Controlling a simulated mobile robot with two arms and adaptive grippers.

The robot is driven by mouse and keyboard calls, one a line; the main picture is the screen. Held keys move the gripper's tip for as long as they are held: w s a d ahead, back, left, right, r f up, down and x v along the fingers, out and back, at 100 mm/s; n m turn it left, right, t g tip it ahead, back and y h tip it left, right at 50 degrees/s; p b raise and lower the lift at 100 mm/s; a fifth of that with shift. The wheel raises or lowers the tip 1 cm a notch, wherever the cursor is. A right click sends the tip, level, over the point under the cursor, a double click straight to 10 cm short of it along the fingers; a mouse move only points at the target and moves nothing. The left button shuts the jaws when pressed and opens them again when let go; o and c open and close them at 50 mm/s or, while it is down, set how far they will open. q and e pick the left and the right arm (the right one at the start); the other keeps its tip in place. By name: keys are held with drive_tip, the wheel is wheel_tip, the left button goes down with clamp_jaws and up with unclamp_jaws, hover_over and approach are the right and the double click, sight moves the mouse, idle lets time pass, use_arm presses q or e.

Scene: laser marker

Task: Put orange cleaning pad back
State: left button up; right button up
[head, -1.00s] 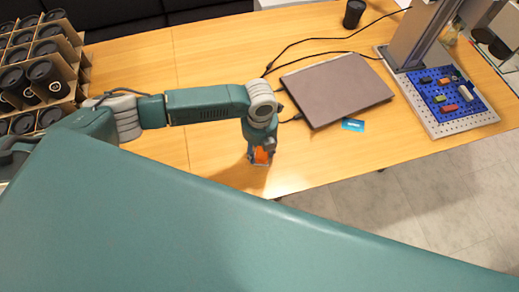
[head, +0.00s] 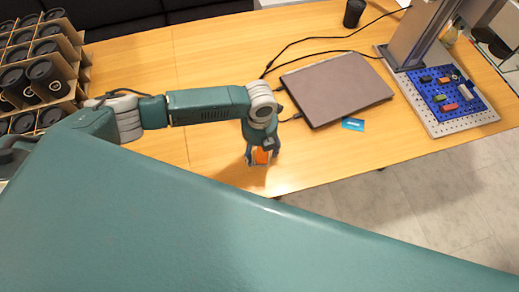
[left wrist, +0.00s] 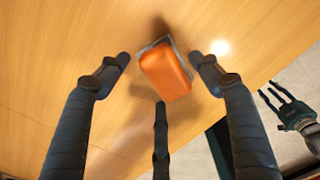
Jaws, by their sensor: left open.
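The orange cleaning pad (left wrist: 165,72), a rounded block with a grey underside edge, is over the wooden table near its front edge. It also shows in the head view (head: 261,156), partly hidden by my left gripper (head: 258,160). In the left wrist view my left gripper (left wrist: 161,80) is open, its fingers spread around the pad with gaps at both sides. I cannot tell whether the pad touches the table. My right gripper (left wrist: 276,95) shows at the right edge of the left wrist view, over the floor, fingers apart and empty.
A closed laptop (head: 335,88) lies right of my left gripper, with a blue card (head: 353,124) and cables beside it. The laser marker's base with a blue pegboard (head: 434,106) stands at the right. A cardboard rack of black cups (head: 45,73) is at the left.

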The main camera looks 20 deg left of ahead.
sight(260, 151)
use_arm(q)
wheel_tip(260, 151, up, 12)
drive_tip(key=b, duration=0.2)
drive_tip(key=shift+f, duration=0.15)
idle(0.4)
